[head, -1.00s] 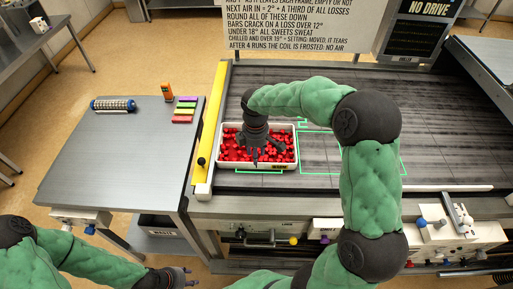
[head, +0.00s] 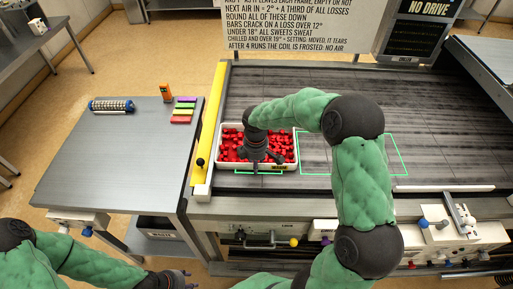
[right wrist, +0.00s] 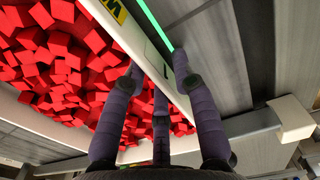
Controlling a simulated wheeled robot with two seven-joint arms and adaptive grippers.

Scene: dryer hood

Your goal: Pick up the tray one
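The tray (head: 296,150) is white, shallow and full of small red cubes (head: 230,140). It sits at the left end of the dark belt, inside a green outline. My right gripper (head: 262,165) is at the tray's front wall, pointing down. In the right wrist view the right gripper's fingers (right wrist: 158,85) are spread apart, with the tray's white wall (right wrist: 120,28) between them: some fingers on the cube side, one on the outer side. Contact with the wall cannot be told. My left gripper (head: 178,279) is low at the left, away from the tray; its fingers are small and partly cut off.
A second green outline (head: 400,157) on the belt is partly behind my right arm. A yellow bar (head: 210,125) edges the belt's left side. A grey side table (head: 110,160) holds a roller (head: 111,105), colored blocks (head: 184,110) and an orange device (head: 166,92).

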